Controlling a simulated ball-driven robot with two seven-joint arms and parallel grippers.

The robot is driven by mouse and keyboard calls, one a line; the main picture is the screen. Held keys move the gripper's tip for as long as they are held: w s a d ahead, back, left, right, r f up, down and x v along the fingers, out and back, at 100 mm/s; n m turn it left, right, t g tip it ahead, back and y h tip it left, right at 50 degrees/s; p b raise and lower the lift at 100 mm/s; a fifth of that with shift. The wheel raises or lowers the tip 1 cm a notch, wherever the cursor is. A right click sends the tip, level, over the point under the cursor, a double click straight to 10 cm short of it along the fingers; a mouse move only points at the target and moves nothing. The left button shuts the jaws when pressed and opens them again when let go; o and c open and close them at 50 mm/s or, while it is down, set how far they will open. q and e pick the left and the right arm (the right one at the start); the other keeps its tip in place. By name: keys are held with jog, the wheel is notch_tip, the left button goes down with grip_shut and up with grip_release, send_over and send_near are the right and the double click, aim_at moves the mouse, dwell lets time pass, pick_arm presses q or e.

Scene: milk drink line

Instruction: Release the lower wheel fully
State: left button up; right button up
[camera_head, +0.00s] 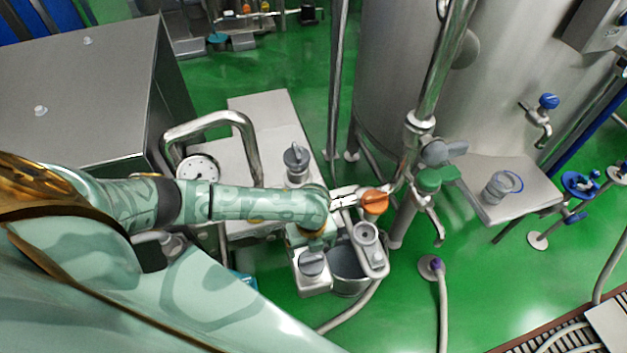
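An orange wheel (375,202) sits on pipework in the middle of the view. A green wheel or valve part (432,180) is just right of it and a little higher. I cannot tell for certain which one is the lower wheel. My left arm reaches in from the left, and my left gripper (345,198) is right at the left side of the orange wheel. The fingers are small and partly hidden, so I cannot tell whether they touch or grip the wheel. My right gripper is not in view.
A large steel tank (395,85) stands behind the valves. A gauge (199,170) and a grey bucket (349,268) are near my arm.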

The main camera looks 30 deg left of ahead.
aim_at(311, 258)
pick_arm(q)
notch_tip(311, 258, down, 7)
jog(key=shift+s+r+b, duration=0.1)
jog(key=shift+b, duration=1)
jog(key=c, duration=1)
